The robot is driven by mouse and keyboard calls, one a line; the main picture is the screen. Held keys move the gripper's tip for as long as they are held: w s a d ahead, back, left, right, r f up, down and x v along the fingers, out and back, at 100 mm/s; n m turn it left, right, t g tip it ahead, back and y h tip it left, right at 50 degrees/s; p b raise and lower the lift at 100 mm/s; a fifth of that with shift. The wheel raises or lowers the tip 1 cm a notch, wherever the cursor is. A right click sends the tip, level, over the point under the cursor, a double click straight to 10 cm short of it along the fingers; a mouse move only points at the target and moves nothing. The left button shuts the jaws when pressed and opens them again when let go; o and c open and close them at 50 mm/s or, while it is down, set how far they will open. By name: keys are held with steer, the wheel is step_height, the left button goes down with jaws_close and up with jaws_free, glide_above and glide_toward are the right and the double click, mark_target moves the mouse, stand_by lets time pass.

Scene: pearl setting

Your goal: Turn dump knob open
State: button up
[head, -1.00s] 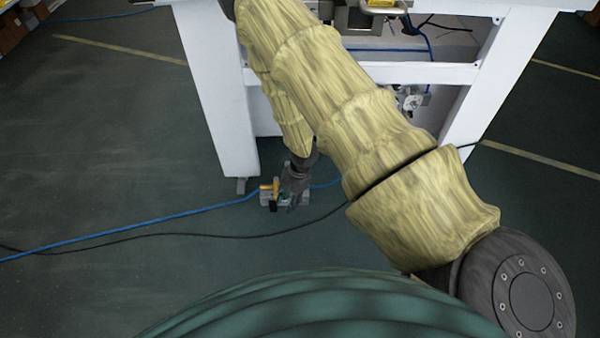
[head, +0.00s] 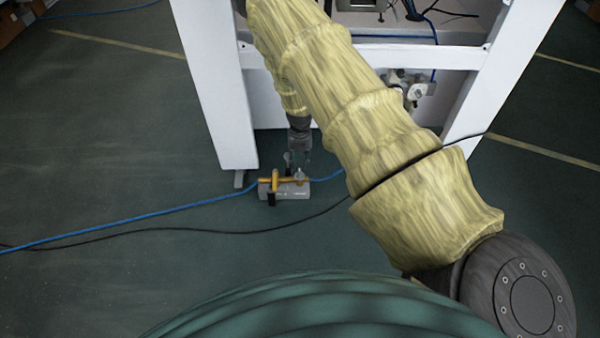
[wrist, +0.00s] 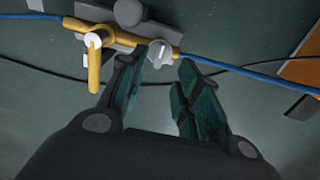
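The small valve block (head: 288,190) sits on the floor below the white table. It carries a brass-yellow pipe with a yellow lever (wrist: 94,65), which has a white pivot cap. A grey round knob with a pale pointer mark (wrist: 160,53) sits on the right part of the block. A second dark grey round part (wrist: 128,12) is at the top of the wrist view. My gripper (head: 299,162) points down above the block. In the wrist view its two green-padded fingers (wrist: 160,72) are open and empty. The pointer knob lies just beyond the gap between the fingertips, with no contact visible.
A blue hose (head: 140,216) runs into the block from both sides. A black cable (head: 180,234) crosses the floor nearby. The white table leg (head: 225,120) stands close behind at left. An orange-brown patch (wrist: 302,72) shows at the right.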

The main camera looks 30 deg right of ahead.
mark_target(300, 172)
step_height(300, 172, down, 7)
steer(key=shift+r+b, duration=0.1)
steer(key=shift+b, duration=1.05)
jaws_close()
